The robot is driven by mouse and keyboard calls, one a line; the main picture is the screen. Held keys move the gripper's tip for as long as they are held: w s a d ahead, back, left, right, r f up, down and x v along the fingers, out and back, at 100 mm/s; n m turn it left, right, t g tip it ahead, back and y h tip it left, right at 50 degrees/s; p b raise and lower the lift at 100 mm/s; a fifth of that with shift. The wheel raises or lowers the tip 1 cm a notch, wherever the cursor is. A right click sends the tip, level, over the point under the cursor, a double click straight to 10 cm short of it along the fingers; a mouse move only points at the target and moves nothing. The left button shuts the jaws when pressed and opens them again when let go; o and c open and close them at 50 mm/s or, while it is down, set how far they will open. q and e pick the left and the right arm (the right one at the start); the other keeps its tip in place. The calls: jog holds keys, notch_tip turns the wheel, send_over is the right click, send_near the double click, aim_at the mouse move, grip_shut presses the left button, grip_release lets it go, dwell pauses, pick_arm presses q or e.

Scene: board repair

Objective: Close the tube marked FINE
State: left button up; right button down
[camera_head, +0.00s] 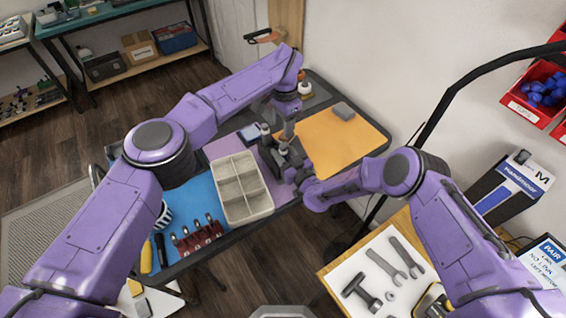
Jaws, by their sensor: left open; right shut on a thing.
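My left gripper (287,132) reaches down over the far part of the bench, with its jaws open. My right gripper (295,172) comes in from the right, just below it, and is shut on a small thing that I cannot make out. The two grippers are close together, with dark parts crowded between and around them. I cannot pick out the tube marked FINE or its cap, and no such lettering is readable at this size.
Several red-handled tools (198,235) lie in front. Wrenches lie on a nearer table (328,268).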

aim_at(283, 145)
pick_arm(q)
notch_tip(283, 145, down, 8)
dwell(0.5)
grip_shut()
